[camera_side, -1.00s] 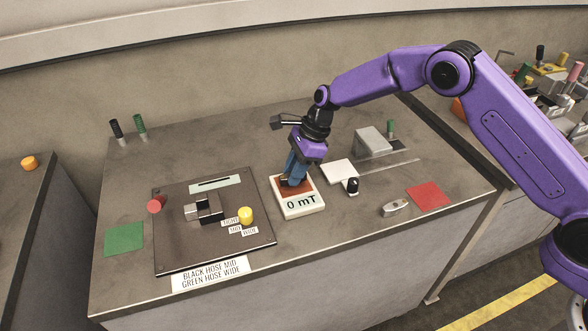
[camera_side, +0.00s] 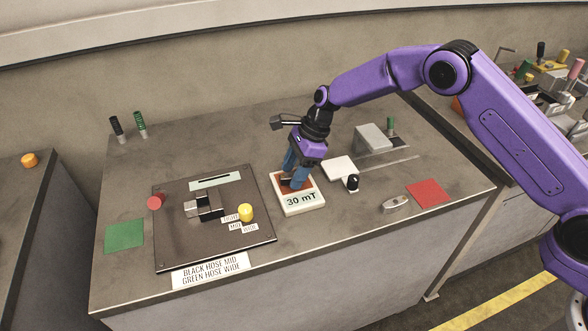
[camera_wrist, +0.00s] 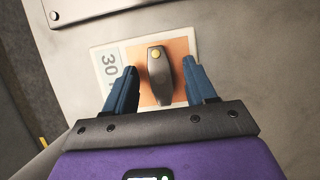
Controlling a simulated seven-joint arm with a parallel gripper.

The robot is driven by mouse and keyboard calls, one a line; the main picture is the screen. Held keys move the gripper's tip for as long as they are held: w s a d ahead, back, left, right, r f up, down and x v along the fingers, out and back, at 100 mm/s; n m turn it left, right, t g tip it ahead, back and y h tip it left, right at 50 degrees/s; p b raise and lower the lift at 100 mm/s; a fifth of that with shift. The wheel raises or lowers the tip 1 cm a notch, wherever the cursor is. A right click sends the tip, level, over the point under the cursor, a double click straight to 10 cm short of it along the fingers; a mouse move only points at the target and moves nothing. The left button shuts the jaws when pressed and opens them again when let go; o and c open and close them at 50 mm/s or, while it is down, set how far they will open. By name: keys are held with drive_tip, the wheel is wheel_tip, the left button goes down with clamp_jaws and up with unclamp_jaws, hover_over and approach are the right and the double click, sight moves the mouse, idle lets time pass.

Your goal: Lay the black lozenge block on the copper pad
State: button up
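The black lozenge block (camera_wrist: 158,78), with a yellow dot at one end, lies on the copper pad (camera_wrist: 181,48) in the wrist view. In the side view the copper pad (camera_side: 308,183) is partly hidden by my fingers, and the block shows only as a dark shape low between them. My gripper (camera_wrist: 160,68) is open, with one blue finger on each side of the block and visible gaps between. The pad's white meter (camera_side: 302,206) reads 30 mT.
Left of the meter is a dark plate (camera_side: 175,245) with a grey clamp (camera_side: 208,207), a yellow knob (camera_side: 246,212) and a red knob (camera_side: 155,202). To the right are a white pad (camera_side: 338,169), a black knob (camera_side: 352,183) and a red square (camera_side: 429,194).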

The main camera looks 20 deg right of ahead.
drive_tip(key=v, duration=1.6)
drive_tip(key=s+d+r+n+h, duration=0.1)
drive_tip(key=s+d+r+n, duration=0.15)
drive_tip(key=s+n, duration=0.7)
drive_tip(key=s+d+r+n+h, duration=0.2)
drive_tip(key=s+d+n, duration=0.3)
drive_tip(key=s, duration=0.7)
drive_tip(key=s+d+f+n, duration=0.1)
drive_tip(key=s+d+n, duration=0.6)
drive_tip(key=s+n, duration=0.1)
drive_tip(key=s+d+f+n+h, duration=0.1)
drive_tip(key=s+d+f+n, duration=0.1)
drive_tip(key=s+d+n, duration=0.5)
drive_tip(key=s+n, duration=0.1)
drive_tip(key=s, duration=0.3)
